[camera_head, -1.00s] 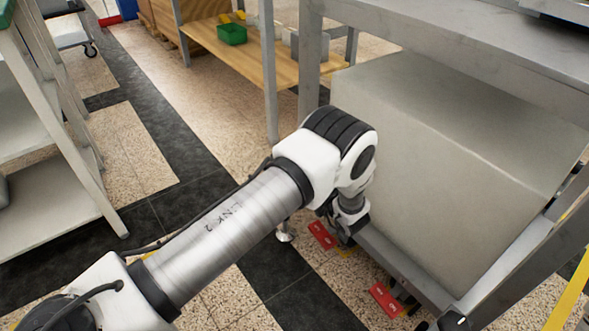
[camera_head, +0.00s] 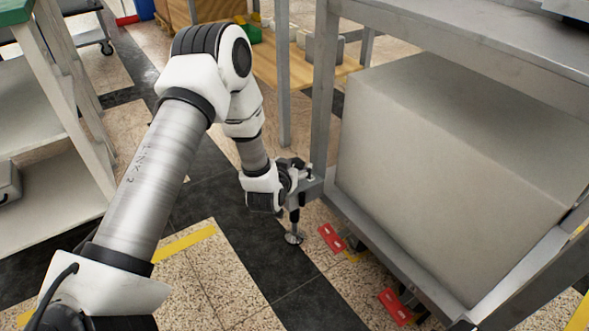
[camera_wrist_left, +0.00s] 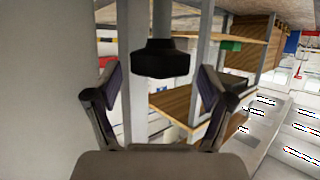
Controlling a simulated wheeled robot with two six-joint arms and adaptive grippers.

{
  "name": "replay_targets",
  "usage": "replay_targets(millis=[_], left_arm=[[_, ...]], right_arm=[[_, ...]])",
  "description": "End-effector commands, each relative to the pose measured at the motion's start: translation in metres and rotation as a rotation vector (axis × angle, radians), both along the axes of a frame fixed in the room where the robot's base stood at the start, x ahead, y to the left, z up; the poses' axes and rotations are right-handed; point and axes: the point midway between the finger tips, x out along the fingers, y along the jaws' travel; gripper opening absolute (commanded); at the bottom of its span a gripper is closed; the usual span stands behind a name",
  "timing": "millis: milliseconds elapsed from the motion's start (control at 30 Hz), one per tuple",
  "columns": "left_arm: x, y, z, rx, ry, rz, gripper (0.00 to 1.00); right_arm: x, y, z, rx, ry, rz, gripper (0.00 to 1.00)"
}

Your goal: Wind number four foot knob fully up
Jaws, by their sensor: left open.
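The cart's corner foot shows in the head view as a thin upright stem with a round metal pad (camera_head: 294,237) near the floor. Its black knob (camera_wrist_left: 162,60) hangs on a grey stem in the left wrist view. My left gripper (camera_head: 294,178) is at the cart's corner by the foot, partly hidden by its own wrist. In the left wrist view its two fingers (camera_wrist_left: 160,80) are spread on either side, with the knob ahead and slightly above between them. I see no finger contact. No number is readable on the foot. My right gripper is not in view.
The grey cart frame (camera_head: 327,90) carries a large grey box (camera_head: 450,170). Red caster pedals (camera_head: 332,238) sit low along its side. A wooden-shelved bench (camera_head: 265,68) stands behind, and a white shelf unit (camera_head: 60,180) at left. Floor between is clear.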

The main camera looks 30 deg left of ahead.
Motion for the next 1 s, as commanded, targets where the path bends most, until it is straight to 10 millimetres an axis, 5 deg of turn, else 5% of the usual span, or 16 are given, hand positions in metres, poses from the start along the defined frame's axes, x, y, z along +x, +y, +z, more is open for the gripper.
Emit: replay_targets(millis=[367, 533, 567, 1000], left_arm=[[0.0162, 0.0046, -0.0064, 0.001, 0.000, 0.000, 0.81], [0.0162, 0.0046, -0.0064, 0.001, 0.000, 0.000, 0.24], [0.0161, 0.0045, -0.0064, 0.001, 0.000, 0.000, 0.21], [0.0163, 0.0036, -0.0051, 0.001, 0.000, 0.048, 0.21]], right_arm=[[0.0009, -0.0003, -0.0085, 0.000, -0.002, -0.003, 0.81], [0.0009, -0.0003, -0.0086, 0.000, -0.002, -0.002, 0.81], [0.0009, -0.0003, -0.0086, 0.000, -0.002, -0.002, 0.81], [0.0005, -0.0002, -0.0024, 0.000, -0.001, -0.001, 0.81]])
